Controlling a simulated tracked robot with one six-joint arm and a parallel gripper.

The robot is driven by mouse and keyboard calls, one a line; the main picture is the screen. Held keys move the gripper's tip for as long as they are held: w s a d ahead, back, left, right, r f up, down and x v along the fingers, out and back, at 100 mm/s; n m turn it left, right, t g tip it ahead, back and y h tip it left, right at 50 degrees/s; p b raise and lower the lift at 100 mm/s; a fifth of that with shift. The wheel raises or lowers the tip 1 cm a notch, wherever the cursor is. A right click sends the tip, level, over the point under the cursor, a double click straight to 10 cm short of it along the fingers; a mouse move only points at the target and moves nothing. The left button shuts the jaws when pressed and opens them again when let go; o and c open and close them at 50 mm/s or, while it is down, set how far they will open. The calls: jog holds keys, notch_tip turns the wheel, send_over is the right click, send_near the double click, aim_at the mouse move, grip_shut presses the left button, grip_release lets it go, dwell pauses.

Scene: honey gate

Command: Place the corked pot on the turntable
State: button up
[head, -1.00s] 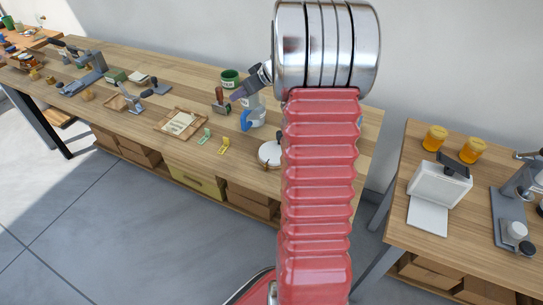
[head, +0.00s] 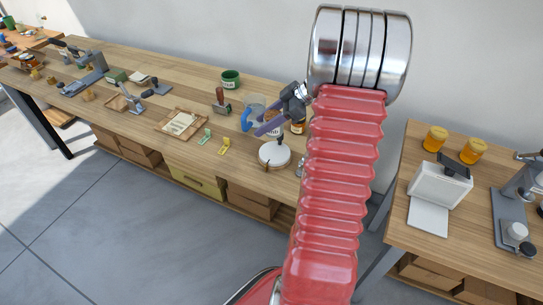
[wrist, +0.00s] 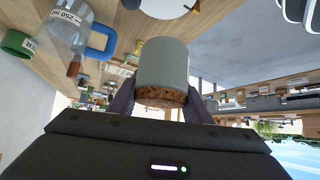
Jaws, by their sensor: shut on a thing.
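My gripper (head: 270,124) is shut on the corked pot (wrist: 163,62), a pale grey cylinder with a brown cork end, seen between the two fingers in the wrist view. In the head view the pot is hard to make out behind the fingers. The turntable (head: 274,155) is a round white disc near the front edge of the long bench, just below my gripper in the picture. Part of its white top shows at the upper edge of the wrist view (wrist: 165,5). The pot is apart from the disc, and the disc looks empty.
A clear jug with a blue handle (head: 246,119) stands just left of my gripper. An amber jar (head: 298,127) is close on the right, partly behind my arm. A green pot (head: 230,79) and a red-handled stamp (head: 220,99) stand further left. A yellow piece (head: 224,146) lies left of the turntable.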

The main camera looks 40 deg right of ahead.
jog(key=shift+f, duration=3.1)
jog(key=shift+f, duration=1.85)
jog(key=shift+f, duration=0.1)
jog(key=o, duration=1.3)
jog(key=shift+o, duration=0.2)
jog(key=v, duration=1.2)
